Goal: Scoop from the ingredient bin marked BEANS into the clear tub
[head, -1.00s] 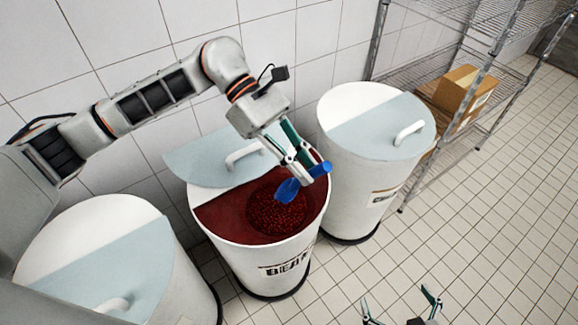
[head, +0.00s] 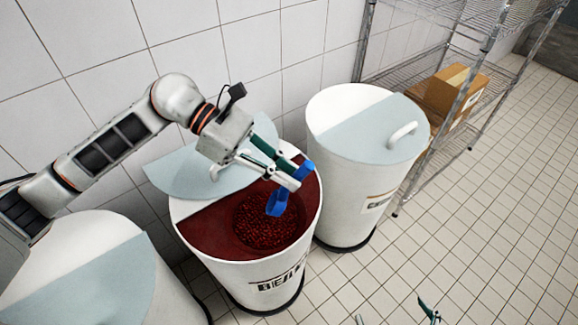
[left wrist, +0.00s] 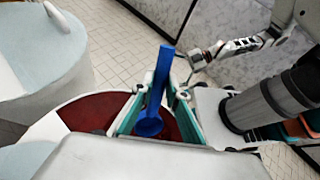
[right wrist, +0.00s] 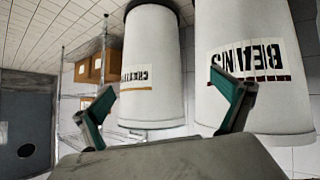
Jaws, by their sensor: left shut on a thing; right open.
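The BEANS bin (head: 235,278) is a white drum, half open, with a pale lid half at the back. Dark red beans (head: 262,232) lie in a hollow inside. My left gripper (head: 296,178) is over the opening, shut on the handle of a blue scoop (head: 277,204). The scoop's bowl hangs down over the beans; whether it touches them or holds any is unclear. The scoop (left wrist: 160,80) also stands between the fingers in the left wrist view. My right gripper (right wrist: 168,92) is open and empty, low and apart from the bins. I see no clear tub.
A closed white bin (head: 345,185) stands to the right, another (head: 75,265) to the left. A wire shelf (head: 440,50) holds cardboard boxes (head: 450,90). A tiled wall is behind. The tiled floor at right is clear.

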